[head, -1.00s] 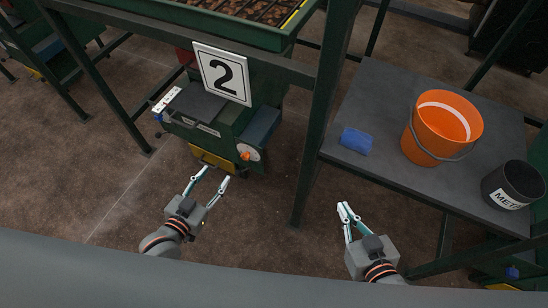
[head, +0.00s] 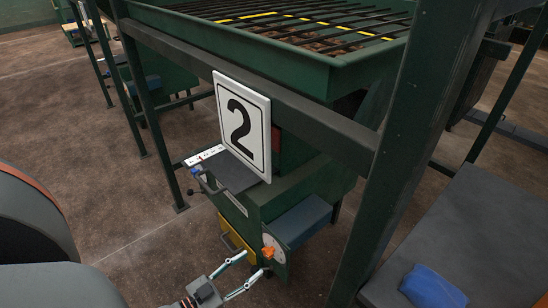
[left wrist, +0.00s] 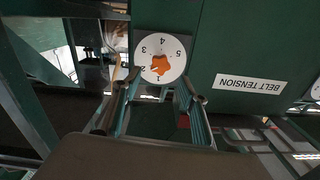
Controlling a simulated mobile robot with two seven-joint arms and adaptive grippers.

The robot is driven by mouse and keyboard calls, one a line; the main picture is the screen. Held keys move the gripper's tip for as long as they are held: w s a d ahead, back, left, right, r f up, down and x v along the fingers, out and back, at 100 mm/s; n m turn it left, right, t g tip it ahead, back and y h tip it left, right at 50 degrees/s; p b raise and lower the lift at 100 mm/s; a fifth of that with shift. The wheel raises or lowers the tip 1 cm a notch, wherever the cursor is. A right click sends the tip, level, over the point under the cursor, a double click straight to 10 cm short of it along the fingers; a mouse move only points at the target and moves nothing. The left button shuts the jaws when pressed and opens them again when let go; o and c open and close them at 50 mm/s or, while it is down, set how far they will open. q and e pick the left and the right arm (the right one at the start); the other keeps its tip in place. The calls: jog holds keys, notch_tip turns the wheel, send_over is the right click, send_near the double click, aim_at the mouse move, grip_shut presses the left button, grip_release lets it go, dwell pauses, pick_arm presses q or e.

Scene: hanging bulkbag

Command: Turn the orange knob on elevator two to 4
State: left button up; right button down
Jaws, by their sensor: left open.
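The orange knob (head: 268,252) sits on a white round dial (head: 279,256) on the green machine below the sign "2" (head: 243,124). In the left wrist view the orange knob (left wrist: 159,64) is at the centre of the dial (left wrist: 175,47), which carries the numbers 1 to 5. Its white mark seems to point near 2. My left gripper (head: 256,268) is open, its fingers just short of the dial. In the left wrist view the left gripper (left wrist: 160,88) has its fingers spread to either side below the knob. My right gripper is not in view.
A "BELT TENSION" label (left wrist: 250,83) is beside the dial, with part of another dial at the right edge. A green post (head: 395,170) and a grey table (head: 460,235) with a blue cloth-like item (head: 432,287) stand to the right. A yellow part (head: 236,222) is left of the dial.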

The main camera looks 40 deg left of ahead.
aim_at(265, 254)
pick_arm(q)
jog(key=w, duration=0.5)
jog(key=shift+d+f+b, duration=0.1)
jog(key=shift+d+b, duration=0.15)
jog(key=shift+b, duration=0.15)
jog(key=shift+w, duration=0.75)
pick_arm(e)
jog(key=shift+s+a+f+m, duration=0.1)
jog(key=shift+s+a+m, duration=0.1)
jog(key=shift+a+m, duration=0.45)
pick_arm(q)
jog(key=c, duration=1.1)
